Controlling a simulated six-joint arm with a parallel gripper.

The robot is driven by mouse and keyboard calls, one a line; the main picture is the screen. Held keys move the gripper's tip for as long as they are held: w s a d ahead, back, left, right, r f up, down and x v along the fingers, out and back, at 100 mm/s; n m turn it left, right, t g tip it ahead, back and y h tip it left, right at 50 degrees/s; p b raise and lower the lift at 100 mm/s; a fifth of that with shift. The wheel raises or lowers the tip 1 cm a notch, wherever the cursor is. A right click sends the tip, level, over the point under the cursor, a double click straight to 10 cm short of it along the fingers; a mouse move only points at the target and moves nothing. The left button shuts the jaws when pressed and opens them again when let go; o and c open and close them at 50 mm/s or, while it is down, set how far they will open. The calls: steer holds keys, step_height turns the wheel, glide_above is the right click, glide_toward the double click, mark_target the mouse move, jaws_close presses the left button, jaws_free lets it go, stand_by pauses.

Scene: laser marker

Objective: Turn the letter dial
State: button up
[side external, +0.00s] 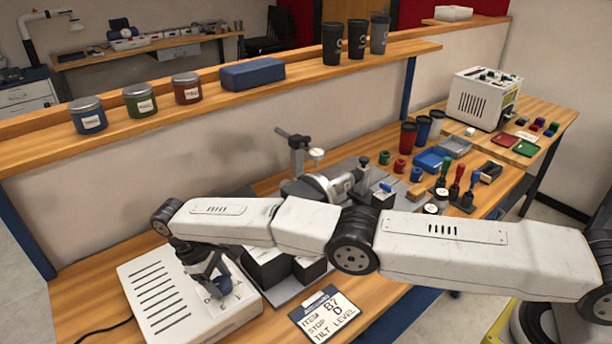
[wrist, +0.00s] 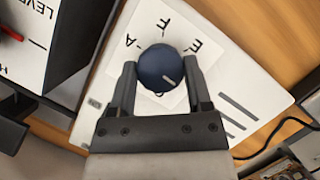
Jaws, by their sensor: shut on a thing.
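The letter dial (wrist: 158,62) is a round dark blue knob with a short white line. It sits on a white plate with black letters, and A, F and E can be read around its far side. The white line points to the lower right in the wrist view. My gripper (wrist: 160,72) is shut on the dial, one finger on each side, and hides part of the lettering near it. In the side view my gripper (side external: 214,288) reaches down onto the white box (side external: 152,290) that carries the dial.
A card (side external: 328,312) reads ITEM B7, STOP D, TILT LEVEL. Dark blocks (side external: 268,268) and a metal fixture (side external: 325,185) stand right of the box. A cable (wrist: 275,140) runs beside it. Cups, trays and tools crowd the bench's far right.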

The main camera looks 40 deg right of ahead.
mark_target(226, 283)
steer(key=shift+n, duration=0.5)
steer(key=o, duration=1.3)
steer(key=shift+r, duration=0.15)
steer(key=shift+r, duration=1.4)
steer(key=shift+s+d+r, duration=1)
steer(key=shift+s+r, duration=0.65)
steer(key=shift+s, duration=0.45)
steer(key=shift+s+d+r, duration=1)
steer(key=shift+s+r, duration=0.65)
steer(key=shift+s, duration=0.5)
steer(key=shift+s+d+r, duration=1)
steer(key=shift+s+r, duration=0.65)
steer(key=shift+s, duration=0.45)
